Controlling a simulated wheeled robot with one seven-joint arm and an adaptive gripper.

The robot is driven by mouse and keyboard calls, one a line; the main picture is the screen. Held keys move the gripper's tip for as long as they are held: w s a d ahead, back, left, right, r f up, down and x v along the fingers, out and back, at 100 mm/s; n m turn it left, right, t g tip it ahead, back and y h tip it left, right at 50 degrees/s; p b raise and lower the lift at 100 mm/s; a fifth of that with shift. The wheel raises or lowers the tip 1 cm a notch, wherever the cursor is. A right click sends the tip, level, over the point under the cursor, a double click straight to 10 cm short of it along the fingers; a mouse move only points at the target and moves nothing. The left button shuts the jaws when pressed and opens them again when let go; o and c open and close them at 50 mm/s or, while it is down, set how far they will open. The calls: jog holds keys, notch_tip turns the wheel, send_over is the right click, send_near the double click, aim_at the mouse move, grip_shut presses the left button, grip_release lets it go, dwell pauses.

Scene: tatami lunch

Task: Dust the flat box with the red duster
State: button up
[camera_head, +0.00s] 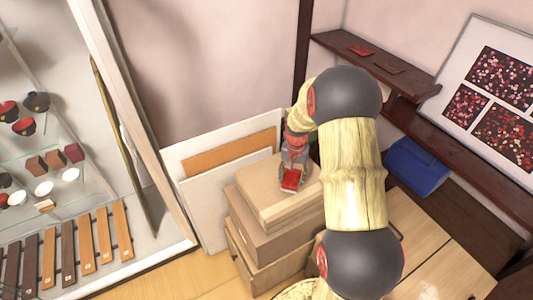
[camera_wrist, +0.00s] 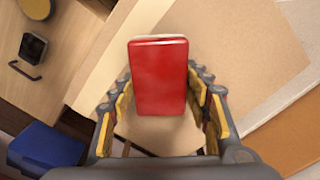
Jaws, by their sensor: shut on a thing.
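The red duster (camera_head: 291,180) is a small red block with a pale underside. It also fills the middle of the wrist view (camera_wrist: 159,78). My gripper (camera_head: 294,160) is shut on it, with the yellow-padded fingers (camera_wrist: 165,108) on either side. The flat box (camera_head: 258,200) is light tan and lies on top of a stack of boxes. Its top shows around the duster in the wrist view (camera_wrist: 240,55). The duster is at the top of the flat box, toward its right part. I cannot tell whether it touches. My arm hides the box's right side.
Larger boxes (camera_head: 250,236) stand beneath the flat box. White and orange boards (camera_head: 232,152) lean on the wall behind. A blue case (camera_head: 415,166) sits at the right beside a dark shelf (camera_head: 372,66). A glass display case (camera_head: 62,150) stands at the left.

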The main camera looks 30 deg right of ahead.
jog(key=shift+w+r+p, duration=0.1)
jog(key=shift+r+p, duration=1.8)
jog(key=shift+r, duration=1.4)
